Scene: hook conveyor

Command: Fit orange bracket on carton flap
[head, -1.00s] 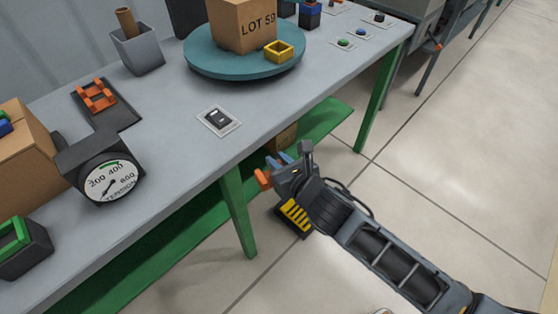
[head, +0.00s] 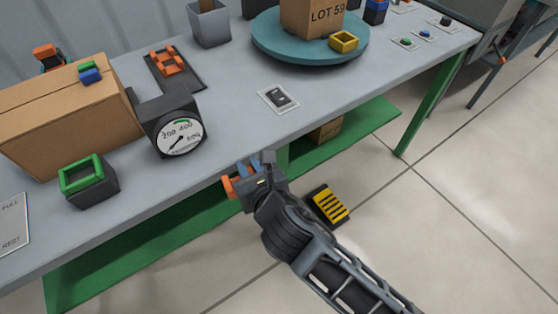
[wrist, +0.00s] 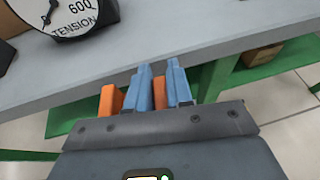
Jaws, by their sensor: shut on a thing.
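My gripper (head: 243,176) is in front of the table's front edge, below the dial gauge. Its blue fingers show in the wrist view (wrist: 158,88), shut on an orange bracket (wrist: 108,100). Orange shows to the left of the fingers and between them; the rest of the bracket is hidden. The bracket also shows in the head view (head: 228,187). A brown carton (head: 75,125) stands at the table's left, apart from my gripper. A blue and green piece (head: 90,74) sits at its top edge. I cannot make out a separate raised flap.
The dial gauge (head: 180,137) and a black block with a green square ring (head: 83,178) stand near the front edge. Another orange piece (head: 168,62) lies on a dark tray. A teal turntable (head: 300,50) carries a carton. A yellow-striped black item (head: 330,205) is on the floor.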

